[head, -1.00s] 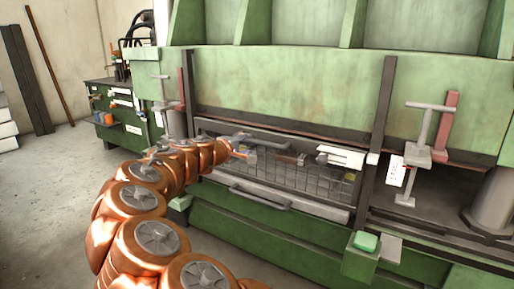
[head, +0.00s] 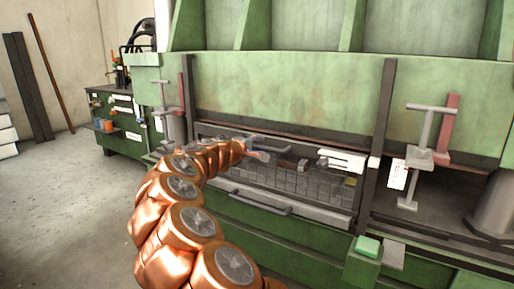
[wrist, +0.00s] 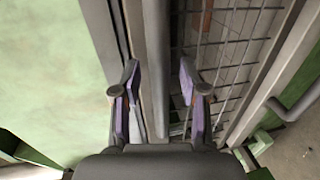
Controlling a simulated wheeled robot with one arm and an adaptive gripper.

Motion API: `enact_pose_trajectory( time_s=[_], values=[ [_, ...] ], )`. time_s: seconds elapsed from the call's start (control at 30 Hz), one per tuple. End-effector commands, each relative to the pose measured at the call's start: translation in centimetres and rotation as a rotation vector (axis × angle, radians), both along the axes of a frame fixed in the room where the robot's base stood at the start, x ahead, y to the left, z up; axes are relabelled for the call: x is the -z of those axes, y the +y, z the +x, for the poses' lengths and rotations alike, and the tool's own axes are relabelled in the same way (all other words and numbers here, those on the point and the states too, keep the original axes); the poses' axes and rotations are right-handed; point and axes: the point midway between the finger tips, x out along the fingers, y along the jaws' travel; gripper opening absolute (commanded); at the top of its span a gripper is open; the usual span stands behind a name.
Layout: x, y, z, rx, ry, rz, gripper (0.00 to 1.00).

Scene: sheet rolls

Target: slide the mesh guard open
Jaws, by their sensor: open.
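The mesh guard (head: 315,187) is a grey-framed wire panel across the low opening of the green press. It stands in place in front of the opening, with a dark bar handle (head: 258,203) along its lower side. My gripper (head: 262,155) is at the guard's upper edge, left of its middle. In the wrist view my gripper (wrist: 160,88) is open, with a grey rail (wrist: 155,50) running between its fingers as seen from there. I cannot tell if they touch it. The mesh (wrist: 228,50) lies right of the rail, and the handle (wrist: 297,108) is farther right.
The green press body (head: 290,95) rises behind the guard. Dark uprights flank the opening, one at the right (head: 382,120). A green button box (head: 367,247) juts out at lower right. A cluttered green bench (head: 122,130) stands at left. The floor at left is clear.

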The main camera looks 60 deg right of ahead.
Motion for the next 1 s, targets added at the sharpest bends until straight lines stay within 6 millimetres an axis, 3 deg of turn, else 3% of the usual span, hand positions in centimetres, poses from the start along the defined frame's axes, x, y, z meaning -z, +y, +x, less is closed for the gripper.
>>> enact_pose_trajectory(
  time_s=[0.07, 0.43, 1.0],
  values=[
    [0.00, 0.01, 0.01, 0.000, 0.000, 0.000, 0.39],
    [0.00, 0.02, 0.02, 0.000, 0.000, 0.000, 0.01],
    [-0.17, 0.03, 0.04, -0.001, -0.001, 0.000, 0.00]
  ],
)
